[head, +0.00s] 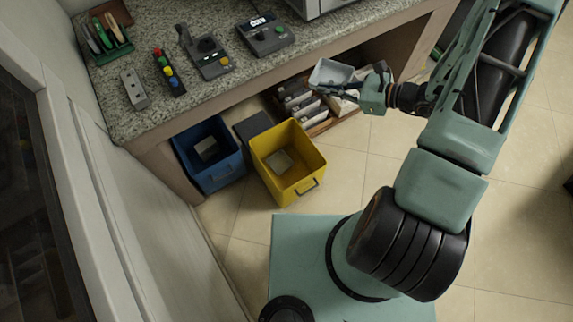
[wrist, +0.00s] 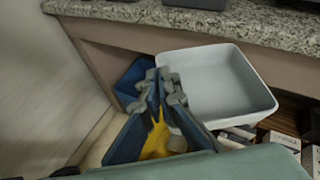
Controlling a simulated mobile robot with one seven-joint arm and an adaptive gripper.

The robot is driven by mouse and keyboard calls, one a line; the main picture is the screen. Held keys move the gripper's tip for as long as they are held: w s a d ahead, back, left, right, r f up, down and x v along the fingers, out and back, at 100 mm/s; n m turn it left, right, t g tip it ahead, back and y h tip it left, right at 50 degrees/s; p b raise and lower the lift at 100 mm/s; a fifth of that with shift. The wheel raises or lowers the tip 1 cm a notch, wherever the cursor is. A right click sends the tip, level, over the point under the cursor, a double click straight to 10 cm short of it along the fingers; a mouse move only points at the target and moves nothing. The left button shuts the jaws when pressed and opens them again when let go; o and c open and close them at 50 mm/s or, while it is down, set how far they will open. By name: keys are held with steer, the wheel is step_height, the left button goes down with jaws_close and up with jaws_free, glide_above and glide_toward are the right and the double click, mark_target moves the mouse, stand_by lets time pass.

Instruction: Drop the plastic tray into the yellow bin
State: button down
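The plastic tray (head: 335,72) is light grey, shallow and rectangular. In the head view it is at the bench front, above a rack of boxes. It fills the right of the wrist view (wrist: 215,85), its open side visible. My gripper (head: 322,89) has its fingertips closed together at the tray's near left edge, and the fingers (wrist: 163,82) appear to pinch its wall. The yellow bin (head: 306,177) stands on the floor, left of and nearer than the gripper, with a pale piece inside. Part of it shows between my fingers in the wrist view (wrist: 157,137).
A blue bin (head: 212,171) stands left of the yellow bin, with a dark grey lid or bin (head: 251,126) behind. A low rack of boxes (head: 296,97) lies under the bench. The granite bench top (head: 210,92) holds several devices. Floor right of the yellow bin is clear.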

steer(key=s+a+f+n+g+b, duration=0.1)
steer(key=a+f+b, duration=0.2)
steer(key=f+b, duration=0.5)
steer(key=s+a+f+n+g+b, duration=0.1)
steer(key=a+f+b, duration=0.3)
steer(key=f, duration=1.9)
steer(key=s+a+f+n+g+y+b, duration=0.1)
steer(key=a+f+b, duration=0.2)
steer(key=f+b, duration=1.1)
steer(key=shift+a+f+n+g, duration=0.3)
steer(key=shift+f+g, duration=0.1)
steer(key=shift+f, duration=0.25)
steer(key=c, duration=2.7)
jaws_free()
steer(key=o, duration=0.6)
steer(key=shift+d+r, duration=0.1)
steer(key=v, duration=1.1)
steer(key=shift+s+d, duration=0.1)
steer(key=shift+d, duration=0.3)
